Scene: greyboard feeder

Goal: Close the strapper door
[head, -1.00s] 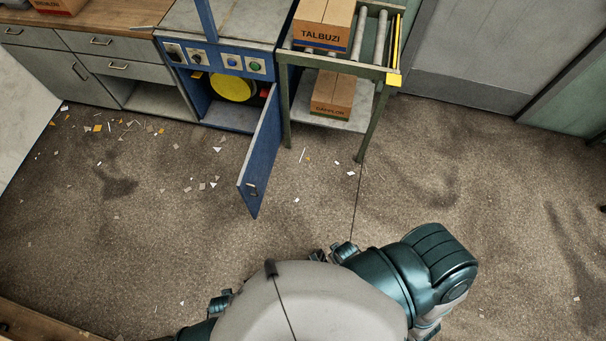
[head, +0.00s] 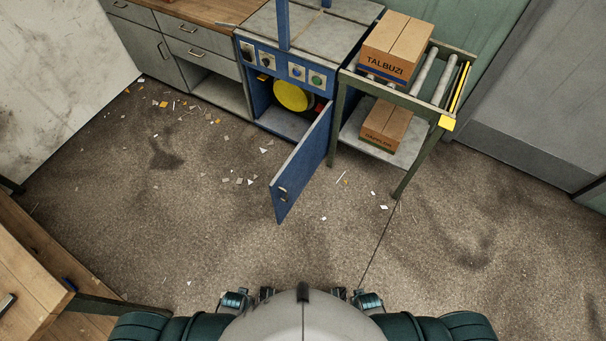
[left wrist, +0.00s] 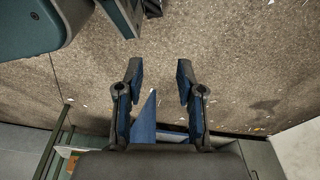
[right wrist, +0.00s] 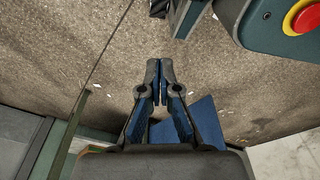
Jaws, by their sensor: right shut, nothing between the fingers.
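The blue strapper door (head: 303,163) stands wide open in the head view, swung out from the blue strapper cabinet (head: 258,95). Its handle (head: 283,194) is near the free end. A yellow disc (head: 292,95) shows inside the opening. My left gripper (left wrist: 157,68) is open and empty; in the left wrist view part of the door (left wrist: 146,120) shows beyond its fingers. My right gripper (right wrist: 160,65) is shut and empty; part of the door (right wrist: 206,120) shows beside its fingers. Both grippers are close to my body, apart from the door.
A roller stand (head: 343,120) with cartons (head: 396,47) stands right of the door. Drawers (head: 190,52) are at the back left, and a wooden table (head: 30,255) is at the lower left. The floor (head: 210,225) before the door is clear except for scraps.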

